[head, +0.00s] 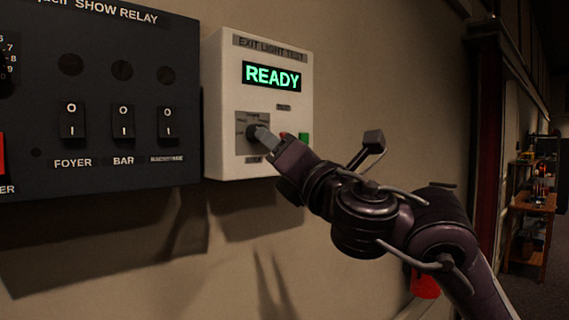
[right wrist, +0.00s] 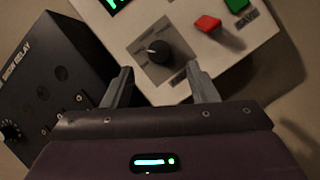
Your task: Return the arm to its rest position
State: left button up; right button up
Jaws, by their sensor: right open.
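My right gripper (head: 264,136) is at the lower part of the white exit light test box (head: 222,90), in front of its dial. In the right wrist view my right gripper (right wrist: 160,70) has its two fingers spread, with nothing between them. The black round knob (right wrist: 158,52) on its grey plate shows just beyond the fingertips, clear of both fingers in that picture. In the head view the gripper partly covers the knob (head: 252,132). The box's screen (head: 272,76) reads READY in green. My left gripper is not in view.
A red button (right wrist: 207,24) and a green button (right wrist: 236,4) are beside the knob. A dark show relay panel (head: 100,100) with several switches hangs to the left. Bare wall lies below. A wooden shelf (head: 532,205) stands far right, and a red object (head: 425,284) is behind my arm.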

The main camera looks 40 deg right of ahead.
jog(key=shift+v, duration=0.9)
jog(key=shift+f, duration=0.1)
